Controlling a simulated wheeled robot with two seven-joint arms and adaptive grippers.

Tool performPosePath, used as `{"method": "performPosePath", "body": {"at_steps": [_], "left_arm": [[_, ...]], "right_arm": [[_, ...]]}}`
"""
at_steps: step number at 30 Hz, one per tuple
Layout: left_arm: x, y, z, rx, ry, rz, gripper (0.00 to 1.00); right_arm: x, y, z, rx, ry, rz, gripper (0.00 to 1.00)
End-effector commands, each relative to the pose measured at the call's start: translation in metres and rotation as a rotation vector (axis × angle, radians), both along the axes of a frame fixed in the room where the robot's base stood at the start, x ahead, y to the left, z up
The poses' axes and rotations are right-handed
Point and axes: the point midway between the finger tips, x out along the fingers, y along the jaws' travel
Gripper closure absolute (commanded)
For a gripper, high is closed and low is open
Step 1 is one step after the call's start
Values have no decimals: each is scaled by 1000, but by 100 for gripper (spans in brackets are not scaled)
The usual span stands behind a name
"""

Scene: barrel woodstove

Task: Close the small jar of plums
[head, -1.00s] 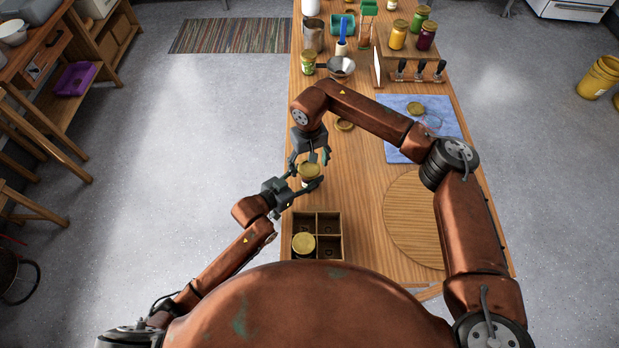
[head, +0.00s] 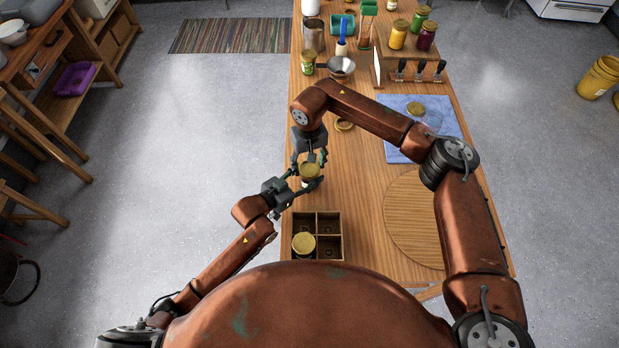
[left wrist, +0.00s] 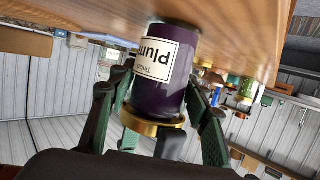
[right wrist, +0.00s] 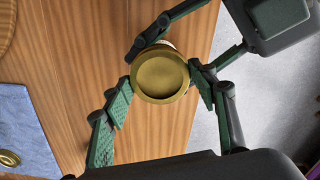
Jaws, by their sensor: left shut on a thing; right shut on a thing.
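The small jar of plums (left wrist: 176,85), dark purple with a white label, stands upright on the table near its left edge. A gold lid (right wrist: 160,75) sits on its mouth; it also shows in the head view (head: 310,171). I cannot tell how tight the lid is. My left gripper (head: 309,183) is shut on the jar's body from the near left, with its fingers on both sides in the left wrist view.
A divided wooden crate (head: 341,236) close to me holds a gold-lidded jar (head: 303,244). A loose ring or lid (head: 344,124) lies beyond my right gripper. A blue cloth (head: 395,150) bears a gold lid (head: 416,108) and a clear glass (head: 432,121). A round board (head: 415,220) lies right.

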Motion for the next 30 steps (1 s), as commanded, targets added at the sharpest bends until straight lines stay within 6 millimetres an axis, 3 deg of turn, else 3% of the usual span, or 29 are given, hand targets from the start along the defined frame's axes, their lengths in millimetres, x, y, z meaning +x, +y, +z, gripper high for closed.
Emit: {"method": "performPosePath", "body": {"at_steps": [5, 30], "left_arm": [[0, 0, 0, 0, 0, 0, 100], [0, 0, 0, 0, 0, 0, 100]], "right_arm": [[0, 0, 0, -1, -1, -276, 76], [0, 0, -1, -1, -2, -2002, 76]]}}
